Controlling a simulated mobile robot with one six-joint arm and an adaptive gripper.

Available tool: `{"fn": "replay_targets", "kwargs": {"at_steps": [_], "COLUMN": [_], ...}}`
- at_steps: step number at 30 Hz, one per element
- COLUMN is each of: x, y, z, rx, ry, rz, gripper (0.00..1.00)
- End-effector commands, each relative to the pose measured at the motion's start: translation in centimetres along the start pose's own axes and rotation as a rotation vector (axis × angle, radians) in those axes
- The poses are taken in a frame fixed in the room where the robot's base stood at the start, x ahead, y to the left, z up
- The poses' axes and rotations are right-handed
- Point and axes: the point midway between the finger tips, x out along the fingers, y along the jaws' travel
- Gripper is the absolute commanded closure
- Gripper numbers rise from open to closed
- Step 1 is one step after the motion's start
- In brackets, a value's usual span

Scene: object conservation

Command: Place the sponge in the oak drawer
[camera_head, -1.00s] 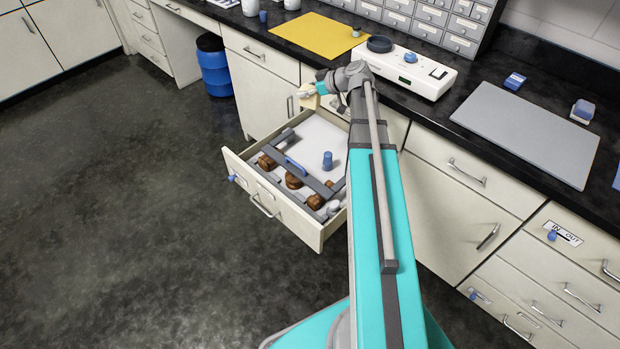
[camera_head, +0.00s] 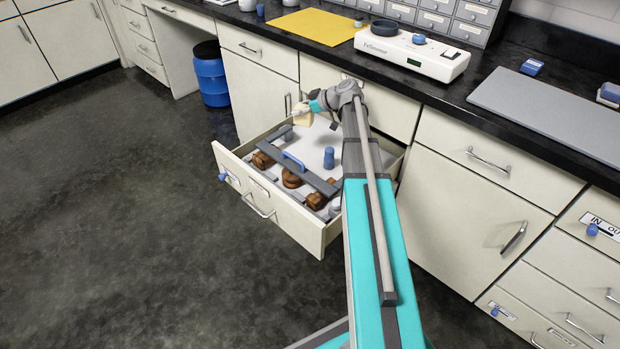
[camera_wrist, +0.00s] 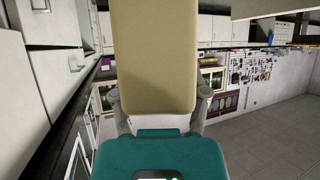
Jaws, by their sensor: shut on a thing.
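The sponge (camera_wrist: 153,55) is a pale tan block that fills the upper middle of the wrist view, between the two fingers of my gripper (camera_wrist: 160,108). In the head view the small tan sponge (camera_head: 302,119) shows at the end of my gripper (camera_head: 309,109), which is shut on it. It is over the back left part of an open drawer (camera_head: 291,225), above its contents. The drawer has a pale front and a light inside floor. A grey divider bar with a blue handle (camera_head: 293,162) lies across it. My arm hides the drawer's right side.
Inside the drawer stand a blue cylinder (camera_head: 329,158) and several brown wooden pieces (camera_head: 292,178). The black counter (camera_head: 440,92) above holds a white instrument (camera_head: 410,52) and a yellow mat (camera_head: 318,27). A blue barrel (camera_head: 211,75) stands to the left, and the floor in front is clear.

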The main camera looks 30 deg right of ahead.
Motion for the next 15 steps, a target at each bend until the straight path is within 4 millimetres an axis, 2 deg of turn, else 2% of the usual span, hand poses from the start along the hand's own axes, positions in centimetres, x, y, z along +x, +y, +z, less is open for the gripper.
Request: {"fn": "replay_targets", "kwargs": {"at_steps": [1,4,15], "x": [0.9,1.6,2.3], "y": [0.3,0.6,0.9], "z": [1.1,1.8,2.3], "rx": [-0.001,-0.002,-0.004], "ry": [0.000,-0.001,-0.001], "rz": [-0.002,-0.004,-0.007], "gripper": [0.85,0.85,0.85]}}
